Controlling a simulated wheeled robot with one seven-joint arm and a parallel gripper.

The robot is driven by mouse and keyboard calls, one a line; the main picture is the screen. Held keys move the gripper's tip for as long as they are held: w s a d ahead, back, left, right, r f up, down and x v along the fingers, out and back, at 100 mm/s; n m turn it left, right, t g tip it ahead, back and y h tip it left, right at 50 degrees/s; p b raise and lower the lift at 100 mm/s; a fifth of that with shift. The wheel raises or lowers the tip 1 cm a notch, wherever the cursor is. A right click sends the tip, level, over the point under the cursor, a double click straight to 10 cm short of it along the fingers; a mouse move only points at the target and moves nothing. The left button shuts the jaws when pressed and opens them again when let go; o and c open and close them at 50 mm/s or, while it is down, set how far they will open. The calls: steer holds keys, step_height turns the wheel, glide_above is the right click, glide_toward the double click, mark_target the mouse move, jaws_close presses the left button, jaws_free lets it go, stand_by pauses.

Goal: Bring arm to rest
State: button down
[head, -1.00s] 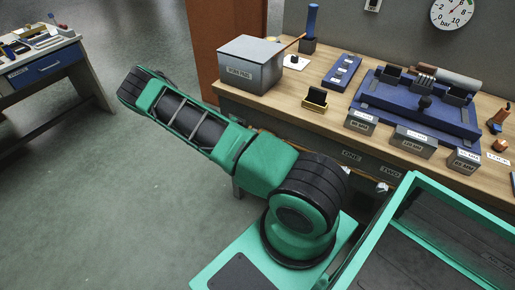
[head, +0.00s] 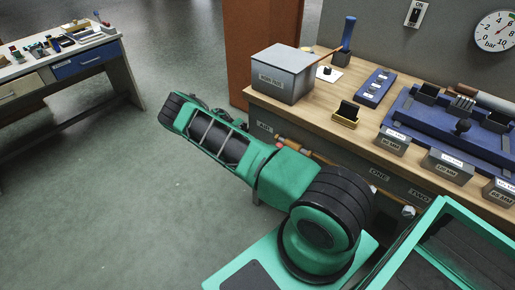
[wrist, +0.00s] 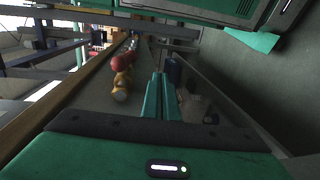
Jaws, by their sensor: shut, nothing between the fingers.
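My green and black arm (head: 222,142) reaches out to the upper left from its base on my body, beside the front of the workbench (head: 262,98). In the head view my gripper is hidden. In the wrist view my gripper (wrist: 161,97) has its two green fingers together, with nothing between them. The fingers point along a dark surface, close to a row of red and brass fittings (wrist: 122,72).
The bench holds a grey lidded box (head: 283,75), a blue fixture (head: 455,130) and several small grey bins (head: 393,142). A second table (head: 85,60) with tools stands at the left. Open floor (head: 100,210) lies between it and my arm.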

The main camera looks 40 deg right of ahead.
steer(key=shift+w+a, duration=0.1)
steer(key=shift+w, duration=0.5)
steer(key=shift+r, duration=0.1)
